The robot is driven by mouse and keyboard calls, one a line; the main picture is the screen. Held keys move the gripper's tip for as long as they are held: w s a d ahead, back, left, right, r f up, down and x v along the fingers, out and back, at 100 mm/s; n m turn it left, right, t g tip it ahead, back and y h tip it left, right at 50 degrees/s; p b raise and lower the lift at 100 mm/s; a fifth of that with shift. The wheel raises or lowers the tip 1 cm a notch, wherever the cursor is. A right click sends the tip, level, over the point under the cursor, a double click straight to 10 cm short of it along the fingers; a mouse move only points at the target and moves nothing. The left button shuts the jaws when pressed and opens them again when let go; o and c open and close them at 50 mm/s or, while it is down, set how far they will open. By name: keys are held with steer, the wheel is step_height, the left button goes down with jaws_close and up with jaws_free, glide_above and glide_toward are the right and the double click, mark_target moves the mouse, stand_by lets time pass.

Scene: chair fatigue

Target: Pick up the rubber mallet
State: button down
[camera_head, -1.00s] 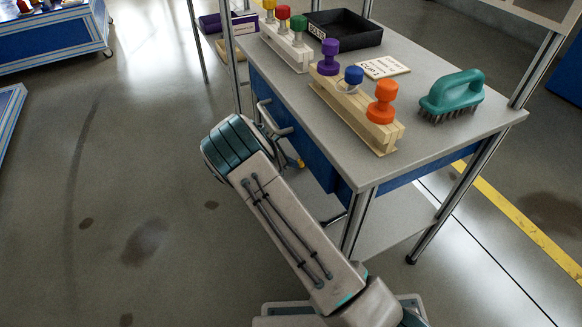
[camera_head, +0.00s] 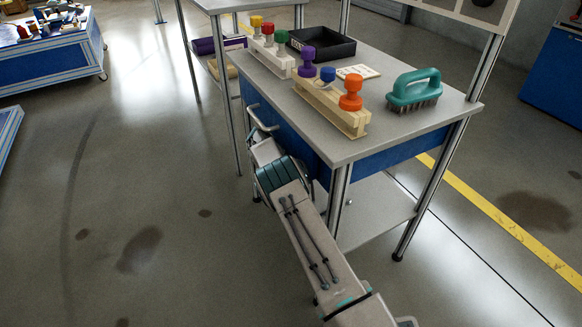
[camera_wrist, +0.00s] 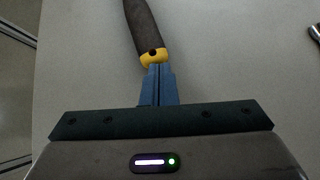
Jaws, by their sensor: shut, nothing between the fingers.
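In the wrist view, a dark handle (camera_wrist: 141,22) with a yellow end cap and a hole lies on a light grey surface. It may be the mallet's handle; its other end runs out of the top of the picture, so no head shows. My gripper (camera_wrist: 160,69) has its blue fingers closed together with nothing between them. The fingertips are right at the yellow end in the picture; I cannot tell whether they touch it. In the head view my gripper is hidden beyond my arm, low beside the workbench (camera_head: 352,150).
On the workbench top stand two wooden blocks with coloured knobs (camera_head: 350,95), a teal brush (camera_head: 414,88) and a black tray (camera_head: 322,45). A side handle (camera_head: 262,118) sticks out near my arm. A lower shelf (camera_head: 378,210) lies under the top.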

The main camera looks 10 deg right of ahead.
steer(key=shift+w+d+f, duration=0.1)
steer(key=shift+w+d, duration=0.05)
steer(key=shift+d, duration=0.4)
steer(key=shift+w+d, duration=0.1)
steer(key=shift+d, duration=0.45)
steer(key=shift+a, duration=0.15)
